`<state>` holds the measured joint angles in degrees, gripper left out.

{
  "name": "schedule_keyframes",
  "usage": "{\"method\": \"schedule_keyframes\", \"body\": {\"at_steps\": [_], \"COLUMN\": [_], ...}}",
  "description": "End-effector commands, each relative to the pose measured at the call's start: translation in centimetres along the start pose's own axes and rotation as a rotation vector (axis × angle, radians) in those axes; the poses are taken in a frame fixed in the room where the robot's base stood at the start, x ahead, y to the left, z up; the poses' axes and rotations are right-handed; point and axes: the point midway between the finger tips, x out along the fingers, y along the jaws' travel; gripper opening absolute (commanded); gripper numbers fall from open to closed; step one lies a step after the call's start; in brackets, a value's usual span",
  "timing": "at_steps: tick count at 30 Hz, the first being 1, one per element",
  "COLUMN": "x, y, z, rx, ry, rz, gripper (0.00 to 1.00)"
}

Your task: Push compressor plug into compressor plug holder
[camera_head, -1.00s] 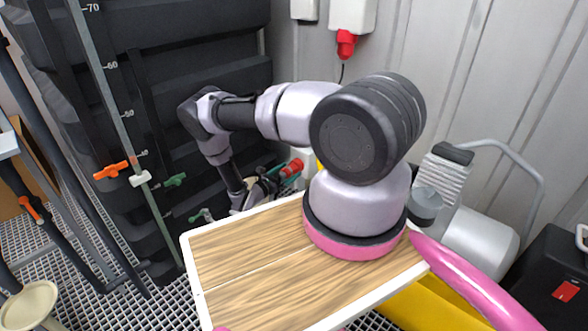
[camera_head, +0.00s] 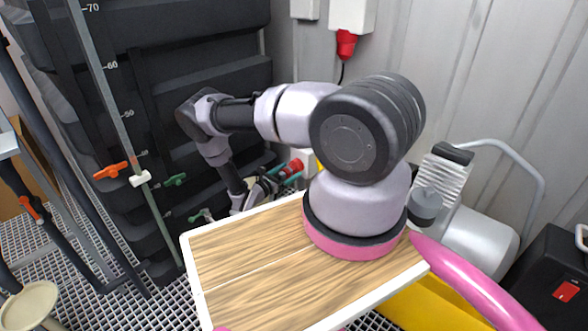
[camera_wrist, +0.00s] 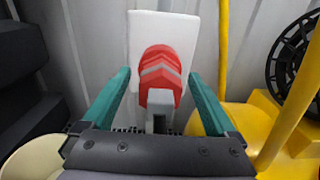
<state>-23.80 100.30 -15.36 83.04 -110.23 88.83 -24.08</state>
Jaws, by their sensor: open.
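In the wrist view a red compressor plug (camera_wrist: 160,78) with a grey lower end is centred between the two teal fingers of my gripper (camera_wrist: 160,76). The fingers are open, with a gap on either side of the plug. Directly behind the plug is a white box on the wall (camera_wrist: 180,28), which looks like the plug holder. I cannot tell how deep the plug sits in it. In the head view the red plug (camera_head: 293,166) shows small beside my gripper (camera_head: 280,178), and the white box (camera_head: 307,160) is partly hidden by my arm.
A second red plug (camera_head: 346,43) hangs under a white wall box higher up. A large black tank (camera_head: 150,80) stands left. Yellow equipment (camera_wrist: 240,120) and a black reel (camera_wrist: 292,58) are right of the plug. A grey compressor-like machine (camera_head: 480,235) stands right.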

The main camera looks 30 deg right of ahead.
Motion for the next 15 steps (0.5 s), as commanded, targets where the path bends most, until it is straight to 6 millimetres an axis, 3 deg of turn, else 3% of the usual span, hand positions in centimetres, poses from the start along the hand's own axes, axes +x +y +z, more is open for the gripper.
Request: {"method": "schedule_keyframes", "body": {"at_steps": [9,15], "x": [0.00,0.00], "y": [-0.01,0.01], "z": [-0.02,-0.01], "rx": [0.000,0.000], "ry": [0.001,0.000], "rz": [0.000,0.000], "gripper": [0.93,0.16]}}
